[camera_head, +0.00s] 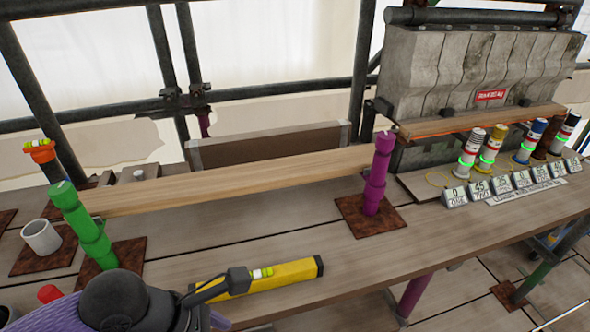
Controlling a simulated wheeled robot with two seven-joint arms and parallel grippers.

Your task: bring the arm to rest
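My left arm comes in at the bottom left, with a dark round joint. Its gripper (222,288) is low over the near part of the table, against or just above the left end of a yellow bar (290,274) that looks like a spirit level. The gripper overlaps the bar, and I cannot tell whether the fingers are closed on it or apart from it. The bar lies lengthwise with a small green and white vial (262,273) near its middle. My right gripper is not in view.
A long plank (240,178) spans between a green post (83,225) and a purple post (378,175). A white cup (41,237) stands at left. Several banded cylinders stand at right behind number tiles (480,190). The table (430,240) is clear right of the bar.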

